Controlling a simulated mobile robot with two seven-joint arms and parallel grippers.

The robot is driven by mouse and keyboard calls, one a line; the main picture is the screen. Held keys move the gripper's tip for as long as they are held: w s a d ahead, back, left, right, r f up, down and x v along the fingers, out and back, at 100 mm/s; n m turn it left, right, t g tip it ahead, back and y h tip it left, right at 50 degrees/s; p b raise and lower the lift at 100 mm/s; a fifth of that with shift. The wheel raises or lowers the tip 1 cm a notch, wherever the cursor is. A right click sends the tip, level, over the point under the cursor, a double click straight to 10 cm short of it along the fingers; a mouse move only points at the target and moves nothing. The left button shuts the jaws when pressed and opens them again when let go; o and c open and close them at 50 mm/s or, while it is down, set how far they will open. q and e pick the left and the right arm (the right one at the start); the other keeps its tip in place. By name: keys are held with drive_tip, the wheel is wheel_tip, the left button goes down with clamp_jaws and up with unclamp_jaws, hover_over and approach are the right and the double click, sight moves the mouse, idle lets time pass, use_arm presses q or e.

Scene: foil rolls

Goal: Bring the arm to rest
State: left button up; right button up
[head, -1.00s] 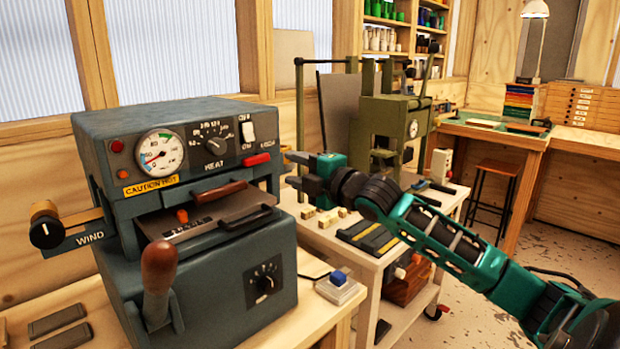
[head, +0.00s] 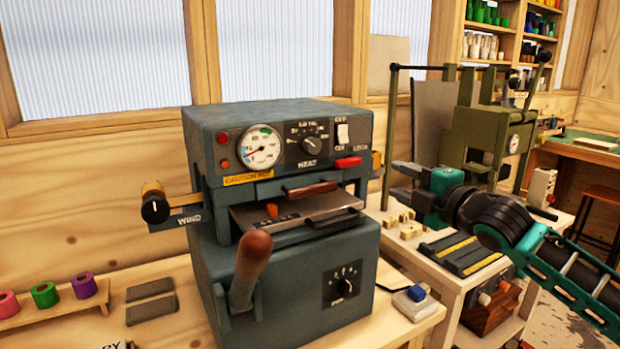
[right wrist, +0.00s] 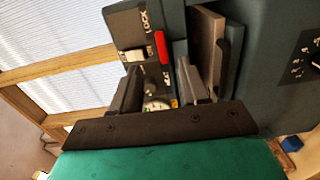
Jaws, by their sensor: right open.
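My right gripper (head: 398,181) is open and empty in the head view, just right of the grey-blue foil machine (head: 300,255). A small gap shows between its tips and the machine's side in the picture. In the right wrist view the two dark fingers (right wrist: 160,88) are apart, with the machine's panel and red switch (right wrist: 161,47) beyond them. My right arm reaches in from the right edge over a white cart. My left gripper does not show.
The machine has a wooden-knobbed lever (head: 254,255) in front and a plate (head: 297,209) in its opening. Pink, green and purple foil rolls (head: 46,294) stand at the left. A green press (head: 490,135) stands behind my right gripper. A blue-button box (head: 416,302) sits at the bench edge.

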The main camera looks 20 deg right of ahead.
drive_tip(key=s+a+f+m+g, duration=0.1)
drive_tip(key=s+a+f+m, duration=0.15)
drive_tip(key=f, duration=0.55)
drive_tip(key=s+a+f+m+g, duration=0.2)
drive_tip(key=a+f+m, duration=0.1)
drive_tip(key=f, duration=0.6)
drive_tip(key=s+a+f+m+g, duration=0.1)
drive_tip(key=s+a+f+m, duration=0.15)
drive_tip(key=f, duration=0.55)
drive_tip(key=s+a+f+m+g+y, duration=0.1)
drive_tip(key=s+a+f+m+g, duration=0.2)
drive_tip(key=s+a+f+m, duration=0.5)
drive_tip(key=s+a+f, duration=0.6)
drive_tip(key=a+f, duration=0.1)
drive_tip(key=shift+a+f, duration=0.25)
drive_tip(key=shift+f, duration=0.05)
